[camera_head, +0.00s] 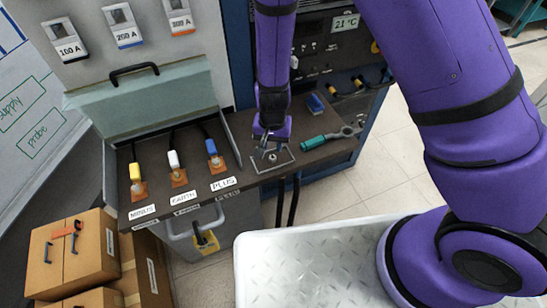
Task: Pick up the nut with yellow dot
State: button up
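My gripper (268,150) points down over a small thin-rimmed square tray (284,164) near the front edge of the dark bench (240,176). Its fingertips are small and dark here, and I cannot tell whether they are open or shut. A small greyish shape at the tips, inside the tray, may be a nut. No yellow dot can be made out on it, so I cannot identify the nut with the yellow dot. The gripper and wrist hide part of the tray.
A teal-handled wrench (315,141) lies right of the tray, with a small blue block (315,104) behind it. Yellow (135,171), white (174,160) and blue (212,147) plugs stand left on orange plates. Cardboard boxes (75,260) stand lower left.

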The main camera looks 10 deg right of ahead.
aim_at(273, 157)
jog(key=shift+w+f, duration=0.1)
jog(key=shift+f, duration=2.95)
jog(key=c, duration=0.5)
